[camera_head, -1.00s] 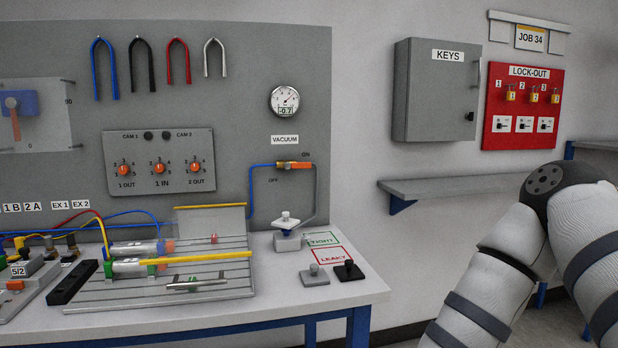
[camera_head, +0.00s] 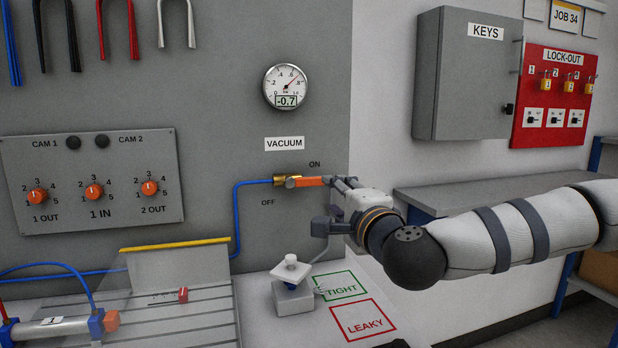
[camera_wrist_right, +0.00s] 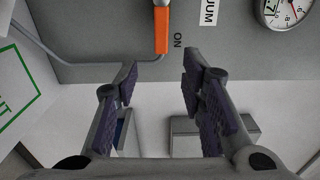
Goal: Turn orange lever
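The orange lever (camera_head: 313,182) sits on a brass valve (camera_head: 287,181) on the grey panel, below the VACUUM label. It lies level, pointing right along the ON side; OFF is marked below left. My right gripper (camera_head: 338,205) is just right of the lever's free end. In the right wrist view the orange lever (camera_wrist_right: 162,30) shows beyond the spread fingertips (camera_wrist_right: 160,72), between them in line and not gripped. The right gripper is open and empty. My left gripper is not in view.
A vacuum gauge (camera_head: 286,87) reading -0.7 hangs above. A suction cup block (camera_head: 293,290) stands below, beside the green TIGHT (camera_head: 342,288) and red LEAKY (camera_head: 363,319) squares. A shelf (camera_head: 480,190) and a grey key cabinet (camera_head: 467,75) are at the right.

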